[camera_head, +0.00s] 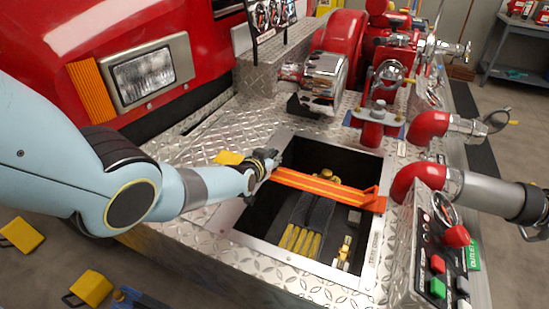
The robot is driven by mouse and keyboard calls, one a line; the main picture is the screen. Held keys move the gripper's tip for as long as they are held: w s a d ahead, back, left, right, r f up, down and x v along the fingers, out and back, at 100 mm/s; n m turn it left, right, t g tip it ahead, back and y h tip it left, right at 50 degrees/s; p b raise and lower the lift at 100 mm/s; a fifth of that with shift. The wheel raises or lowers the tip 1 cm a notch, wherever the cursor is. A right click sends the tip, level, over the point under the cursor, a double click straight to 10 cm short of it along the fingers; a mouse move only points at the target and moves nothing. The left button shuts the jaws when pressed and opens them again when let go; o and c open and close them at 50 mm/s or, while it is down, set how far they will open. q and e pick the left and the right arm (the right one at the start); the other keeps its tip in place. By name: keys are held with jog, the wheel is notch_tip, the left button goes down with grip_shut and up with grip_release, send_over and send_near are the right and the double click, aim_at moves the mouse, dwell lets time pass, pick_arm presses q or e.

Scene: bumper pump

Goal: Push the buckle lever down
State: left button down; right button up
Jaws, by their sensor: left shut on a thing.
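My left gripper (266,162) is at the left rim of a recessed box in the diamond-plate bumper, at the left end of an orange strap (325,187). It is shut on the buckle lever there; the gripper hides most of the buckle, so the lever's exact angle cannot be told. The strap runs across the open box to its right rim, where an orange end piece (372,201) shows. My right gripper is not in view.
The box holds a dark folded hose with yellow ends (300,240). A control panel with red and green buttons (437,287) stands at the right. Red pipes (408,180) and a chrome siren (325,75) rise behind. A yellow block (228,158) is beside my left wrist.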

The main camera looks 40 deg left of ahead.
pick_arm(q)
jog(key=shift+w+d+f, duration=0.1)
jog(key=shift+d+f, duration=0.2)
jog(key=shift+f, duration=0.05)
jog(key=shift+d+f+b, duration=0.2)
jog(key=shift+f+b, duration=0.05)
jog(key=shift+b, duration=0.1)
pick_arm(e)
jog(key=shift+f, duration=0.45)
pick_arm(q)
jog(key=c, duration=1.4)
grip_release()
jog(key=shift+o, duration=0.2)
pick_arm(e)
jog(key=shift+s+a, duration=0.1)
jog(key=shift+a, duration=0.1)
